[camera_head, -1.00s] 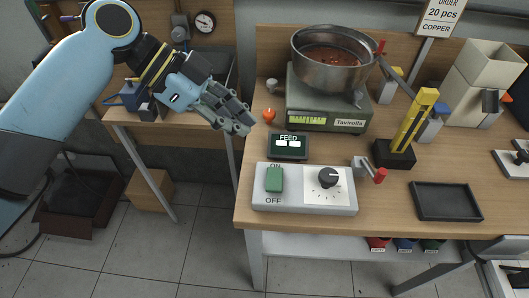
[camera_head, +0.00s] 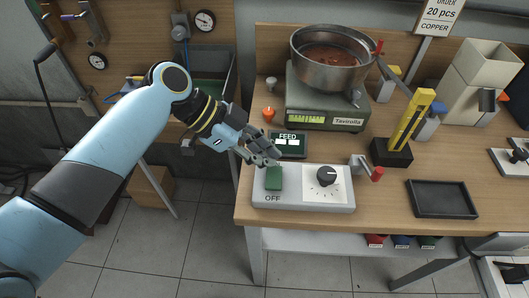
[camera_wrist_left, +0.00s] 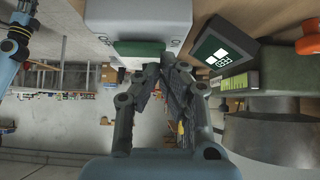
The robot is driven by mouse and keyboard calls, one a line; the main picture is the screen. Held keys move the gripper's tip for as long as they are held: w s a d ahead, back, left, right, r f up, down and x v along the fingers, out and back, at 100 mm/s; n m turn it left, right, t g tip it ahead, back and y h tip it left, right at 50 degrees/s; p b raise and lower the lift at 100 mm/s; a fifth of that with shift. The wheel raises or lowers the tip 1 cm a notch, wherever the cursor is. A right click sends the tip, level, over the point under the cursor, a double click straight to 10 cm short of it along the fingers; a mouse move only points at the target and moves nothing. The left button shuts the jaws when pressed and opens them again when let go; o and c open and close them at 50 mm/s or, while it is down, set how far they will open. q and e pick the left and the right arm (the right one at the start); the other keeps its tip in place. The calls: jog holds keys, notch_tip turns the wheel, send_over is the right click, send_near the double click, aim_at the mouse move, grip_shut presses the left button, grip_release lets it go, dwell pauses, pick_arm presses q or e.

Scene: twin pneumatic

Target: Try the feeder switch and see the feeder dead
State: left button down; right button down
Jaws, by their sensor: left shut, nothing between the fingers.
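The feeder switch is a green rocker (camera_head: 274,178) on the left of a pale control box (camera_head: 315,202). The OFF mark below it shows; my left gripper covers the ON mark. My left gripper (camera_head: 268,159) is shut and empty, its fingertips just behind the rocker; I cannot tell if they touch the box. The wrist view also shows the green rocker (camera_wrist_left: 138,48). A dark FEED display (camera_head: 291,147) with two white blocks stands behind the box, partly covered by the gripper. The feeder is a metal bowl (camera_head: 310,73) holding copper-coloured pieces, on a green Tavirolla base (camera_head: 345,125).
A black knob (camera_head: 326,176) sits right of the rocker, and a red-tipped lever (camera_head: 376,174) beside the box. An orange lamp (camera_head: 269,114) stands behind the display. A yellow upright (camera_head: 409,125) and an empty black tray (camera_head: 443,199) are farther right.

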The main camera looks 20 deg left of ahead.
pick_arm(q)
jog(key=shift+w+f+g+b, duration=0.2)
jog(key=shift+f+g+b, duration=0.15)
jog(key=shift+f, duration=0.15)
jog(key=shift+r, duration=0.1)
jog(key=shift+s+d+r+p, duration=0.15)
jog(key=shift+s+r+p, duration=0.25)
jog(key=shift+s+p, duration=0.35)
pick_arm(e)
jog(key=shift+r, duration=0.5)
